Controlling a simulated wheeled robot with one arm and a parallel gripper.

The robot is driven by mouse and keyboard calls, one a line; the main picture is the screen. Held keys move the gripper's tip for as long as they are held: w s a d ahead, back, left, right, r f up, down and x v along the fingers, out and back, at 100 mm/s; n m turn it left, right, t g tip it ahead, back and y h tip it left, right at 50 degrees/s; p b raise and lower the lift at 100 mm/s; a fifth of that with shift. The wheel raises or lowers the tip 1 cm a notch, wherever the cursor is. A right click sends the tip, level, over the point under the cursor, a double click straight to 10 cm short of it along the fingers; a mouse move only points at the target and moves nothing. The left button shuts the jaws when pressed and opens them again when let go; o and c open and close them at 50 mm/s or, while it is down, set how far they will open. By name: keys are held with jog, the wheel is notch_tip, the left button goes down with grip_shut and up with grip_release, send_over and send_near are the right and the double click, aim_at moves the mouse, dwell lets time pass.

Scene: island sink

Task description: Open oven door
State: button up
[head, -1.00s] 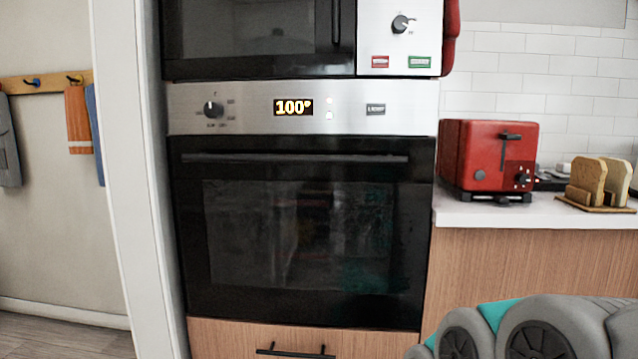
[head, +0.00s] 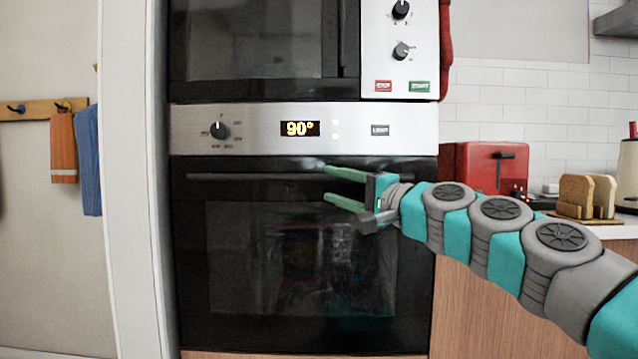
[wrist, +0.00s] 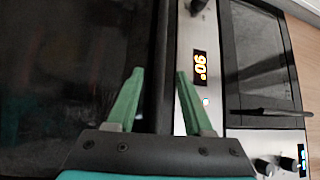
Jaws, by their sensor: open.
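The oven door (head: 300,320) is black with a dark glass window, and it is shut. Its long dark handle (head: 240,177) runs along the top edge, below the steel control panel (head: 360,117). My gripper (head: 326,182) has green fingers and is open in front of the upper right part of the door, level with the handle. In the wrist view, the open fingers (wrist: 160,72) point at the strip beside the panel (wrist: 211,40). A dark bar lies between them there, but I cannot tell whether they touch it. My gripper hides the handle's right part in the head view.
A microwave (head: 260,45) sits above the oven. A red toaster (head: 470,165) and bread slices (head: 585,195) stand on the counter to the right. A white wall edge (head: 130,200) borders the oven on the left. The oven display (head: 300,129) reads 90°.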

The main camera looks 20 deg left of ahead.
aim_at(313, 180)
jog(key=shift+x, duration=3.85)
jog(key=shift+s, duration=0.1)
grip_shut()
